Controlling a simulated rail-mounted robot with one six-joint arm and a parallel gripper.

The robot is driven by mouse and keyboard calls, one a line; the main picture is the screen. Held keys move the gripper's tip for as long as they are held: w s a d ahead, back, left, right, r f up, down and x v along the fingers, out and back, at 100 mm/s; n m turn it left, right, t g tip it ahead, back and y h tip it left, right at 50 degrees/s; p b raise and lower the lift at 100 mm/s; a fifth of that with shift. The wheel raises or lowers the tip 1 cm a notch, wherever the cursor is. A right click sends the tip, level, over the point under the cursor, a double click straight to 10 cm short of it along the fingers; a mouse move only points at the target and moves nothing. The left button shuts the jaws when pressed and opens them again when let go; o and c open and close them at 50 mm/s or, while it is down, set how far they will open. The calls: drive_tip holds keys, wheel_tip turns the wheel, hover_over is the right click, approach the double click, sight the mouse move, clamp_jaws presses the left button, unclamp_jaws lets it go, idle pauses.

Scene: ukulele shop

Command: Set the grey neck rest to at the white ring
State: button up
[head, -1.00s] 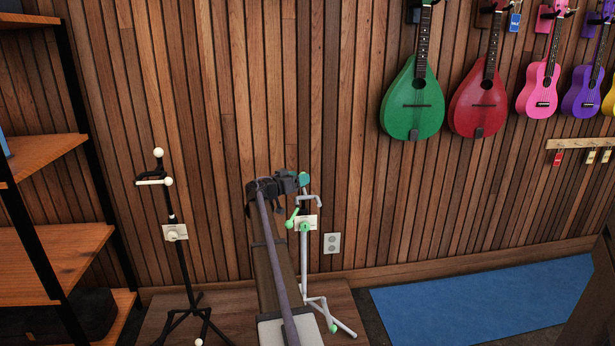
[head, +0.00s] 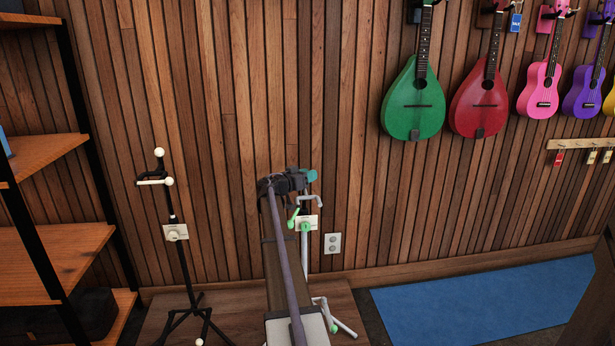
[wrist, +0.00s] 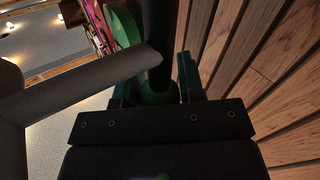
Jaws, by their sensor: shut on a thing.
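The grey stand (head: 307,264) with green knobs stands behind my arm, partly hidden by it. Its grey neck rest (head: 318,201) shows as a bent bar just below my gripper (head: 312,175). In the wrist view, my gripper (wrist: 154,92) has its teal fingers around a dark upright and a green rounded part (wrist: 157,98), which look to belong to the neck rest. A pale grey bar (wrist: 85,88) of the rest runs left from there. A white plate with a green knob (head: 305,226) sits lower on the post. I cannot make out the white ring.
A black stand (head: 182,262) with white tips stands to the left, beside wooden shelves (head: 45,160). The slatted wall is close behind the grey stand. Ukuleles, including a green one (head: 413,105), hang at right. A blue mat (head: 480,305) lies on the floor.

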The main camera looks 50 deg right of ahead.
clamp_jaws()
wheel_tip(320, 180, up, 12)
drive_tip(key=p, duration=1.2)
drive_tip(key=o, duration=0.9)
unclamp_jaws()
drive_tip(key=v, duration=1.1)
drive_tip(key=shift+d, duration=0.1)
